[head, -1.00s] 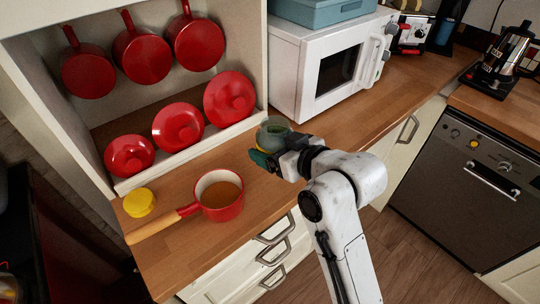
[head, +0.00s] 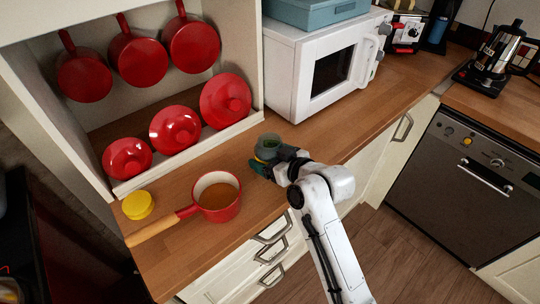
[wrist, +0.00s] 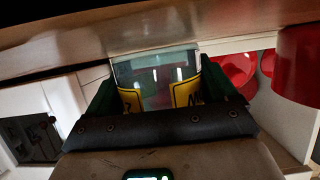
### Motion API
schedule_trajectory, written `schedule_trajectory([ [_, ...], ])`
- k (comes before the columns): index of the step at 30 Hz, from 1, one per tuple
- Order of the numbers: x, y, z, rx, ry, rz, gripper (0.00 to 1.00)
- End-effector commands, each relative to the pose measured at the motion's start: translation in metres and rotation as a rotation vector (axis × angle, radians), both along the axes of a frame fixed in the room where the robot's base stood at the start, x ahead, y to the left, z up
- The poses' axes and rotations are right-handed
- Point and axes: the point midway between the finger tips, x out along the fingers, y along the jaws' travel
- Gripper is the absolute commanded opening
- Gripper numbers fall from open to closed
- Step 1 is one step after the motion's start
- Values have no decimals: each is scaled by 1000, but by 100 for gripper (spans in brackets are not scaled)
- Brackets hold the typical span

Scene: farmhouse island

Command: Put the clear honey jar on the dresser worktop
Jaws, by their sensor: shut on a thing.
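The clear glass jar (head: 268,143) is over the wooden dresser worktop (head: 185,247), between the red saucepan and the microwave. My gripper (head: 262,166) is shut on it, with dark green fingers at its sides. In the wrist view the jar (wrist: 155,72) is see-through with yellow label patches, held between the two green fingers of my gripper (wrist: 160,95). The jar looks about upright in the head view. My gripper hides its lower part, so I cannot tell if its base touches the worktop.
A red saucepan (head: 219,212) with brown contents and a wooden handle stands on the worktop's left part, next to a yellow lid (head: 138,205). Red lids (head: 175,130) line the shelf behind. A white microwave (head: 290,80) stands to the right. Bare worktop lies around the jar.

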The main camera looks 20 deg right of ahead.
Motion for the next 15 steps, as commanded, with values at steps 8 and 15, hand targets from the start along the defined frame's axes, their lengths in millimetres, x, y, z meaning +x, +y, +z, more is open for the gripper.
schedule_trajectory([
  [8, 0, 0, -3, 0, 0, 0, 91],
  [15, 0, 0, -2, 0, 0, 0, 100],
])
